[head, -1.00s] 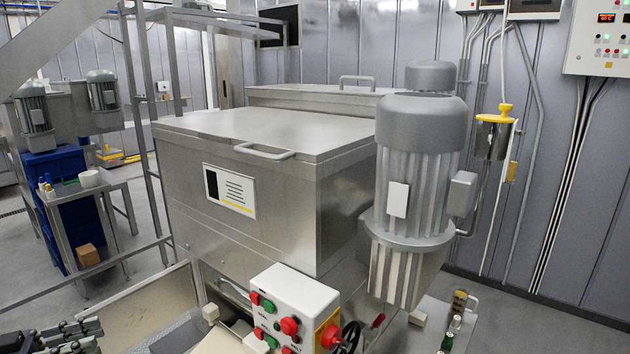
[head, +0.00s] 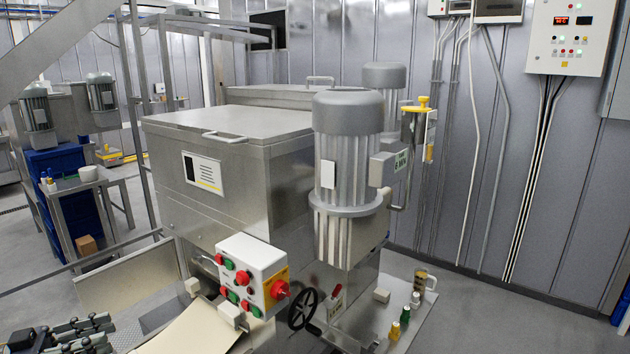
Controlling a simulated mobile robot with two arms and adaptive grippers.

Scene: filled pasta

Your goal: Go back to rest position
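My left gripper (head: 105,333) is at the bottom left corner of the head view, partly cut off by the frame edge. Its dark fingers point right and look spread, with a gap between them and nothing held. It is left of the pale dough sheet (head: 190,332) and apart from it. My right gripper is not in view.
A steel pasta machine (head: 235,160) with a grey motor (head: 347,165) fills the middle. Its control box (head: 252,274) and black handwheel (head: 302,309) face me. Small bottles (head: 405,317) stand on its right ledge.

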